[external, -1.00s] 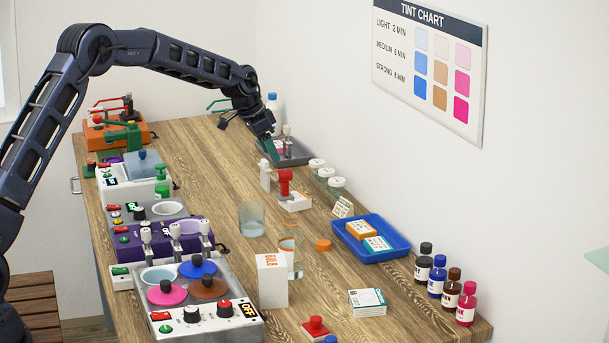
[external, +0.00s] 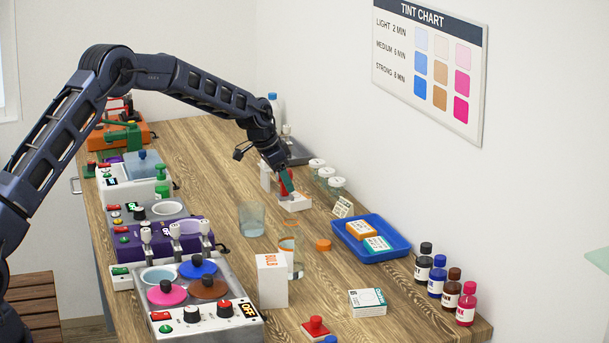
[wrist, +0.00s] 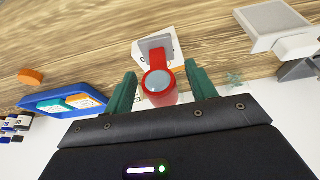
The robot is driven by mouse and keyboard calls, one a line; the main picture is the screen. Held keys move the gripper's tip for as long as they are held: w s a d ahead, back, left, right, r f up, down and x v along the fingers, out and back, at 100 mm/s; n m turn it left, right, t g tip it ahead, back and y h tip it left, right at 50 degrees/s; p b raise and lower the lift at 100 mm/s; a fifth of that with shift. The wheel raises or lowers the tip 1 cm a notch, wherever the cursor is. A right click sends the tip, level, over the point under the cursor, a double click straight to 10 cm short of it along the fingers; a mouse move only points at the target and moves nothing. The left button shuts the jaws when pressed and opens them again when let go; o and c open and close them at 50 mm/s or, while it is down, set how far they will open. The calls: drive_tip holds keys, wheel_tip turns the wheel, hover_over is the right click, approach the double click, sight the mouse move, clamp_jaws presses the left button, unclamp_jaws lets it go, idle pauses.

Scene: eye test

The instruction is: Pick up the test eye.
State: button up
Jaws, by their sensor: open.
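No thing here is labelled as the test eye. The likeliest is a red upright piece with a round grey-blue top (wrist: 158,82), standing on a small white block (wrist: 140,55). In the external view the white block (external: 296,203) sits mid-table, and my fingers partly hide the red piece (external: 283,189). My gripper (wrist: 162,84) is open, its green fingers to either side of the red piece with gaps showing. In the external view my gripper (external: 288,181) is right at the red piece. I cannot tell how deep the fingers reach around it.
Lidded jars (external: 337,184) stand close behind, toward the wall. A glass beaker (external: 251,221) and a white box (external: 272,281) stand nearer the camera. A blue tray (external: 398,252) holds small boxes. Machines (external: 200,317) line the left side.

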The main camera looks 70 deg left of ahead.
drive_tip(key=shift+w+f, duration=0.25)
drive_tip(key=shift+f, duration=0.3)
drive_tip(key=shift+c, duration=0.3)
clamp_jaws()
wheel_tip(320, 180, up, 19)
hover_over(295, 196)
wheel_tip(295, 196, down, 19)
drive_tip(key=shift+r, duration=0.2)
idle(0.5)
